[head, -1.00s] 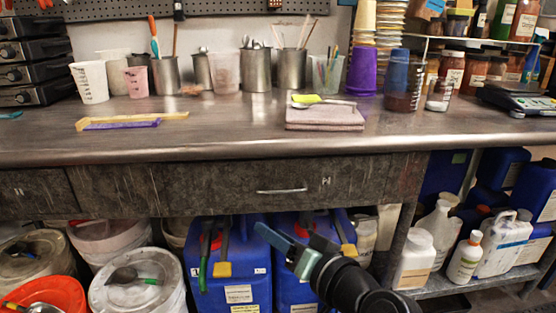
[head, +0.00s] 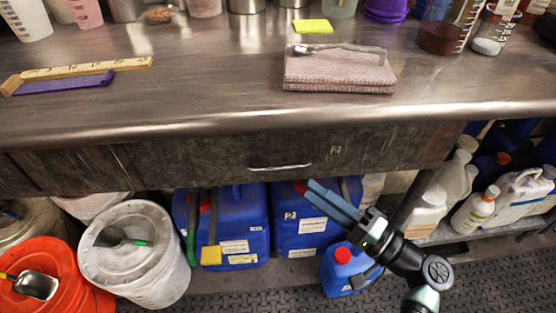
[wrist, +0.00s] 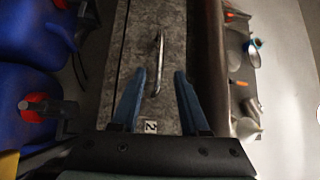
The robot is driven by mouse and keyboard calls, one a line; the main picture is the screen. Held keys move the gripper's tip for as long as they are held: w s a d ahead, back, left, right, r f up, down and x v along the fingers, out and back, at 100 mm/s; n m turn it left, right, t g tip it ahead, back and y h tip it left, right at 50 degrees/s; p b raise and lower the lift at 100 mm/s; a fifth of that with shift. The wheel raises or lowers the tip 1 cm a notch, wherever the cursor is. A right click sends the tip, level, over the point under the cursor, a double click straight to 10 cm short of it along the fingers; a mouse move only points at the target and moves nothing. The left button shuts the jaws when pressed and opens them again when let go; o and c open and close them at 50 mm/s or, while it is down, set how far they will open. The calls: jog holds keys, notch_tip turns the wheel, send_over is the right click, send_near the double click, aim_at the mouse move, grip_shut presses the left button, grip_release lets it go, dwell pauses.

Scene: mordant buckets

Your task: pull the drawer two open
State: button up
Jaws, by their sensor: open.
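Drawer two (head: 220,165) is a dark, mottled front under the steel worktop, with a small "2" label (head: 335,150) right of its handle. It looks shut, flush with the front. Its handle (head: 280,167) is a thin metal bar; in the wrist view the handle (wrist: 159,62) runs lengthwise in the picture. My gripper (head: 312,190) has two blue fingers spread apart and empty. In the head view the tips are just below and right of the handle. In the wrist view my gripper (wrist: 160,74) has the handle's lower end between its fingertips; the remaining depth is unclear.
The worktop edge (head: 240,120) overhangs the drawer. A folded cloth (head: 340,75) with a spoon lies on top. Below stand blue jerrycans (head: 240,220), a white bucket (head: 135,255) and an orange bucket (head: 50,275). White bottles (head: 475,210) fill the lower right shelf.

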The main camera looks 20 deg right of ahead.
aim_at(278, 165)
jog(key=b+x, duration=0.1)
jog(key=x, duration=0.9)
jog(key=shift+f, duration=0.1)
jog(key=shift+c, duration=0.2)
grip_shut()
dwell(0.9)
